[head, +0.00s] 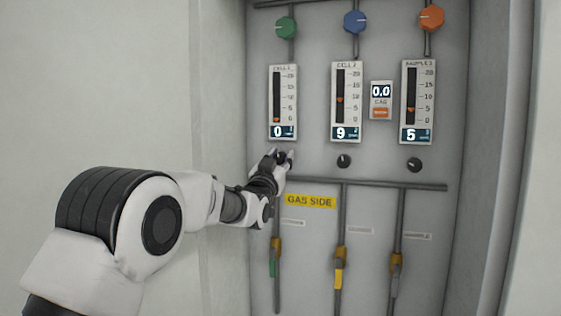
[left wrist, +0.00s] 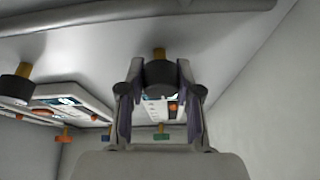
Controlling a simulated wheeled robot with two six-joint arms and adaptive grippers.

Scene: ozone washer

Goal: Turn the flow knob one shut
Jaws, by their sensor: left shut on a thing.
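The first flowmeter (head: 283,102) is the left one on the panel, and its display reads 0. Its red float sits at the bottom of the scale. My left gripper (head: 284,158) is just below it, shut on flow knob one, which the fingers mostly hide in the head view. In the left wrist view the black knob (left wrist: 159,74) sits between the two fingertips of the left gripper (left wrist: 160,83), on a brass stem against the panel. My right gripper is in neither view.
Two more flowmeters read 9 (head: 346,102) and 5 (head: 418,102), each with a black knob below, one (head: 344,161) and another (head: 414,165). A horizontal pipe (head: 375,184) runs under the knobs. Lever valves, such as the yellow-handled one (head: 339,279), hang below. Cabinet walls stand on both sides.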

